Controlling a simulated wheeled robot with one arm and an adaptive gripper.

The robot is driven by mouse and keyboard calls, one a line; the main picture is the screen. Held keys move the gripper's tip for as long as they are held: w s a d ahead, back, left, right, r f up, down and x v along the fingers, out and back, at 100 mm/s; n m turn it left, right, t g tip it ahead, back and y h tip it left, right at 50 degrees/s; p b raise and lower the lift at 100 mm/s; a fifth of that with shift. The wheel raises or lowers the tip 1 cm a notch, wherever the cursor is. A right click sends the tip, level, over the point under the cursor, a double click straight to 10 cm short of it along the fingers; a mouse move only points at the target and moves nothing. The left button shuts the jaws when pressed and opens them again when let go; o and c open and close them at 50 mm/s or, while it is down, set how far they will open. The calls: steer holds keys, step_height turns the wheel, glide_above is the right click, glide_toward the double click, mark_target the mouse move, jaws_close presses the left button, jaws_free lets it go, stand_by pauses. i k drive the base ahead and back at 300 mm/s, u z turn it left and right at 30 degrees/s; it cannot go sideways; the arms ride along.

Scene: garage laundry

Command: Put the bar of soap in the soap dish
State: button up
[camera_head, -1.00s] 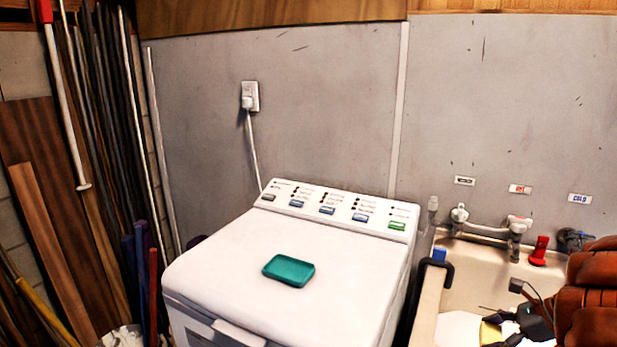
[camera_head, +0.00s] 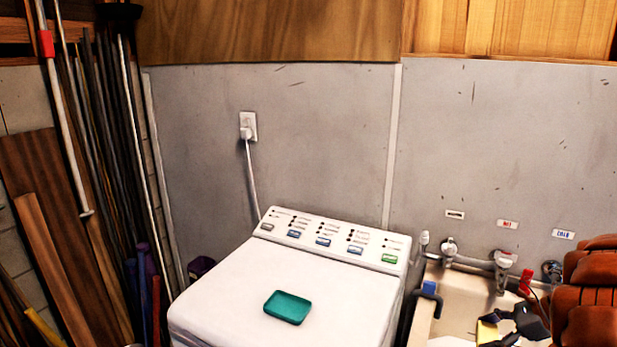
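The teal soap dish (camera_head: 288,307) lies flat on the white lid of the washing machine; no soap shows in it. My gripper (camera_head: 494,325) is at the lower right, over the sink and well to the right of the dish. It appears shut on a yellow block, which looks like the bar of soap (camera_head: 487,333). The block's lower part is close to the frame's bottom edge, and the fingers partly hide it.
The washing machine (camera_head: 215,305) has a raised control panel at its back. The sink (camera_head: 455,295) with its taps (camera_head: 475,258) stands to its right, with a dark hose and blue piece (camera_head: 429,288) between them. Poles and boards lean at the left. The lid around the dish is clear.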

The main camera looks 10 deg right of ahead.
mark_target(287, 307)
steer(key=k, duration=1)
